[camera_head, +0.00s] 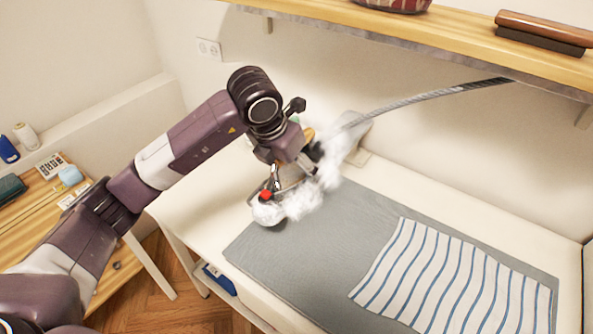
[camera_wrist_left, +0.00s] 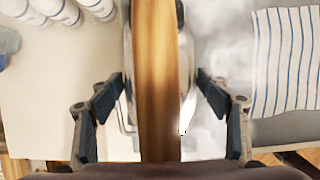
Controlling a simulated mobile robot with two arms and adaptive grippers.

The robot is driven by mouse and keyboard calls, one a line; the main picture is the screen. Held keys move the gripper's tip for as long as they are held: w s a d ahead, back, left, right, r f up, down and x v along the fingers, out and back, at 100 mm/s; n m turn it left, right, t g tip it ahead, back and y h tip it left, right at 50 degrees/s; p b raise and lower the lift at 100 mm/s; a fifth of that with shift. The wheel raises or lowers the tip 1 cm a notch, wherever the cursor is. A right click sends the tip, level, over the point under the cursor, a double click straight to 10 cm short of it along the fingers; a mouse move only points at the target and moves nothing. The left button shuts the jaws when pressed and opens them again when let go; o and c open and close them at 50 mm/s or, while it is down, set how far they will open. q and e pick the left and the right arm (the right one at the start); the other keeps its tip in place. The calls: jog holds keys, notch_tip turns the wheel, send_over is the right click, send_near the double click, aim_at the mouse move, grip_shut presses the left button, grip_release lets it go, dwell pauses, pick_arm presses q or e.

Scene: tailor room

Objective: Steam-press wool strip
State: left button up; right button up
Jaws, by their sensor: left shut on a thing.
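My left gripper (camera_head: 302,165) is shut on the wooden handle of a silver steam iron (camera_head: 288,181). In the left wrist view the handle (camera_wrist_left: 158,80) runs between the fingers (camera_wrist_left: 162,84). White steam surrounds the iron and hides much of its body and underside, so I cannot tell whether it touches the surface. The iron is at the back left end of a grey pressing mat (camera_head: 310,237). A white cloth with blue stripes (camera_head: 445,278) lies flat on the mat's right part, apart from the iron. I cannot tell whether this cloth is wool. My right gripper is out of view.
A grey hose (camera_head: 430,96) rises from the iron area to the right. A wooden shelf (camera_head: 440,35) overhangs the white table (camera_head: 205,180) and holds a brush (camera_head: 540,35). A wooden side table (camera_head: 40,200) stands left.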

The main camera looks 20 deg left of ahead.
pick_arm(q)
jog(key=shift+w+a+r, duration=0.1)
jog(key=shift+w+a, duration=0.15)
jog(key=shift+a, duration=0.3)
jog(key=shift+w+a+r, duration=0.1)
jog(key=shift+w+a, duration=0.1)
jog(key=shift+a, duration=0.35)
jog(key=shift+w+b, duration=0.15)
jog(key=shift+b, duration=0.15)
jog(key=shift+w+d+b, duration=0.1)
jog(key=shift+w+d, duration=0.2)
jog(key=shift+w, duration=0.45)
jog(key=shift+w+d+b, duration=0.1)
jog(key=shift+w+d, duration=0.2)
jog(key=shift+w, duration=0.4)
jog(key=shift+w+d+b, duration=0.1)
jog(key=shift+w+d, duration=0.2)
jog(key=shift+w, duration=0.45)
jog(key=shift+w+d, duration=0.2)
jog(key=shift+w, duration=0.25)
jog(key=shift+w, duration=0.1)
jog(key=shift+w+d+r, duration=0.1)
jog(key=shift+w+d, duration=0.1)
jog(key=shift+w, duration=0.25)
jog(key=shift+w+d, duration=0.15)
jog(key=shift+w, duration=0.3)
jog(key=shift+w+d, duration=0.35)
jog(key=shift+w, duration=0.55)
jog(key=shift+w+d, duration=0.3)
jog(key=shift+w, duration=0.6)
